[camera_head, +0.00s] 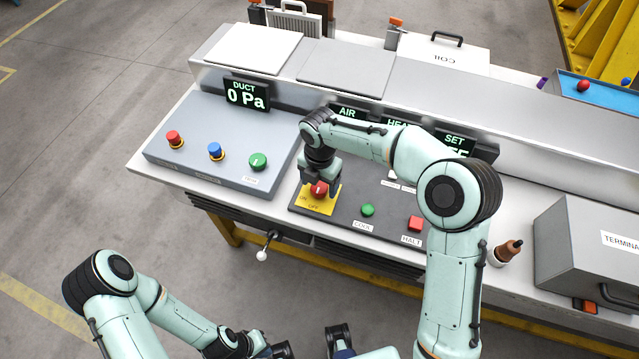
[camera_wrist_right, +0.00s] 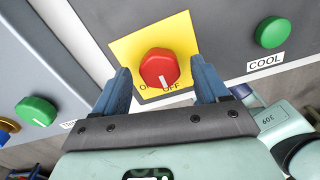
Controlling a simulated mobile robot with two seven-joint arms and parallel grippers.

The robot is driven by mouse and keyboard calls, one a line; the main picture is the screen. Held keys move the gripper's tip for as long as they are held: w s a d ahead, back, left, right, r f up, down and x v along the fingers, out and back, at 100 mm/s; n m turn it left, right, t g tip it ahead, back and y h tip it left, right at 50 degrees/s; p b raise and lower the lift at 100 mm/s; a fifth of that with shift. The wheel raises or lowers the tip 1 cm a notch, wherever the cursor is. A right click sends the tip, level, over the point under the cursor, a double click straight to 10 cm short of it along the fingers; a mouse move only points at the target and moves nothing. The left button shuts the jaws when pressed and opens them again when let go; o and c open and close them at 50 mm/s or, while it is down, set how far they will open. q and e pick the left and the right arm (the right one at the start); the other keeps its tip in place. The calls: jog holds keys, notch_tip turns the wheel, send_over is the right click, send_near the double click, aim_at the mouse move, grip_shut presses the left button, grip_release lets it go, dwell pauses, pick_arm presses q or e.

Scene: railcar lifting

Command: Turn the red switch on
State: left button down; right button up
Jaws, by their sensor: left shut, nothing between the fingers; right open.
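The red switch (camera_head: 319,189) is a round red knob on a yellow plate (camera_head: 308,205) marked ON and OFF, on the dark console panel. In the right wrist view the red knob (camera_wrist_right: 160,68) has a white line at its lower edge by the lettering, which is partly hidden. My right gripper (camera_head: 322,186) is above the switch, pointing down. In its wrist view the open right gripper (camera_wrist_right: 164,82) has one blue finger on each side of the knob, with visible gaps. My left gripper (camera_head: 278,350) is low at the bottom edge, shut and empty, away from the console.
A green COOL button (camera_head: 367,210) and a red HALT button (camera_head: 415,223) sit right of the switch. The grey left panel (camera_head: 200,165) carries red, blue and green buttons. The DUCT display (camera_head: 246,94) reads 0 Pa. A small lever (camera_head: 263,254) sticks out from the front.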

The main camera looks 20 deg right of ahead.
jog(key=shift+f, duration=0.25)
jog(key=c, duration=1.1)
